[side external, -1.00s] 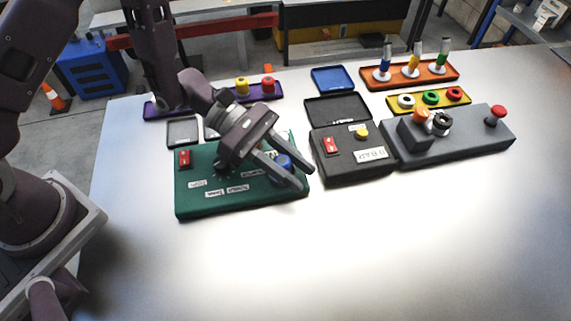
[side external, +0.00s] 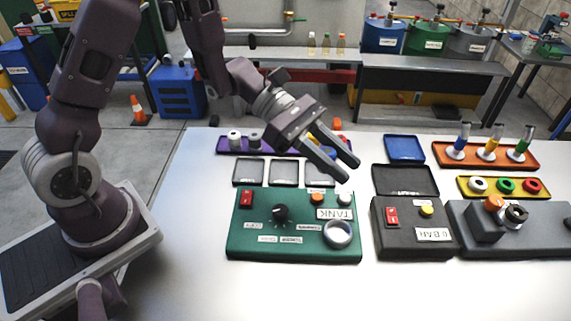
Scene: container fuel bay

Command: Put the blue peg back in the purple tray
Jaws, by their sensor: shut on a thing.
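My gripper (side external: 339,168) is shut on the blue peg, which is mostly hidden by the fingers. The gripper is raised above the back right part of the green panel (side external: 240,240) and the small trays behind it. The round socket (side external: 338,234) on that panel is empty. The purple tray (side external: 224,149) lies behind, to the left of and beyond the fingertips. A white peg and a grey peg (side external: 255,139) stand at its left end.
Small dark trays (side external: 248,172) lie between the green panel and purple tray. A black panel (side external: 400,247), a black tray (side external: 405,180) and a blue tray (side external: 404,149) stand to the right. Orange and yellow racks lie further right. The front table is clear.

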